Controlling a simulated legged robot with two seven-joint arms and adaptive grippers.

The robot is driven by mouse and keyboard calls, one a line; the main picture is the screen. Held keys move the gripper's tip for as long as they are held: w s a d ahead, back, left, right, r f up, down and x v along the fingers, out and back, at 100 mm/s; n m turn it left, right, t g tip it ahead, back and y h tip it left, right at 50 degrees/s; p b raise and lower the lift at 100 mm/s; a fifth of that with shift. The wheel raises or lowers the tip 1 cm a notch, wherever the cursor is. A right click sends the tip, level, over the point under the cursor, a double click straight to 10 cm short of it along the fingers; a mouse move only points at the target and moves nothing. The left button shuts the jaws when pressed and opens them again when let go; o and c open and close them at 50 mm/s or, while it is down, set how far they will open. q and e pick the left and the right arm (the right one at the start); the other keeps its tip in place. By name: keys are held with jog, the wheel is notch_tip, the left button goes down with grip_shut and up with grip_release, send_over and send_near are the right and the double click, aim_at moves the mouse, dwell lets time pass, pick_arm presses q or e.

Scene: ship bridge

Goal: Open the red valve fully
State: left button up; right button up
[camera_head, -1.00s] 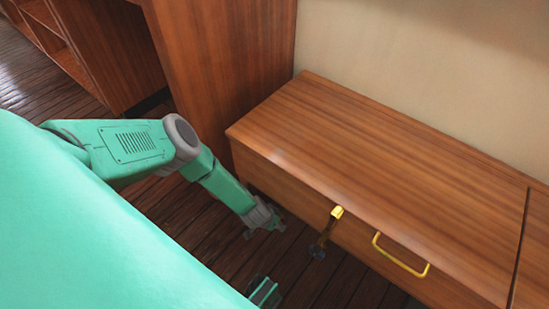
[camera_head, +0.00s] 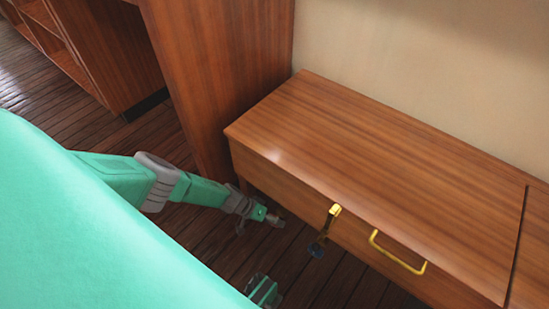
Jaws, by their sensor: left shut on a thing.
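No red valve shows in this view. My left arm comes in from the left, low beside the wooden bench. My left gripper (camera_head: 272,219) is small and dark near the bench's front left corner, over the floor. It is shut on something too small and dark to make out. My green body covers the lower left of the view. A green and dark part of mine shows at the bottom edge; I cannot tell which part. My right gripper does not show.
The wooden bench (camera_head: 380,150) stands against the pale wall, with a yellow latch (camera_head: 334,210) and a yellow handle (camera_head: 398,254) on its front. A tall wooden cabinet (camera_head: 225,75) stands at its left. Dark plank floor (camera_head: 95,115) is open between this cabinet and the shelves (camera_head: 42,25).

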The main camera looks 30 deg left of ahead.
pick_arm(q)
jog(key=shift+s+a+f+h, duration=0.15)
jog(key=shift+a+h, duration=0.1)
jog(key=shift+h, duration=0.15)
dwell(0.5)
jog(key=o, duration=1.2)
jog(key=shift+d, duration=0.1)
jog(key=shift+a+r, duration=0.5)
jog(key=shift+r, duration=0.05)
jog(key=v, duration=1)
jog(key=shift+s+a, duration=0.2)
jog(key=shift+a, duration=0.05)
jog(key=shift+d, duration=0.1)
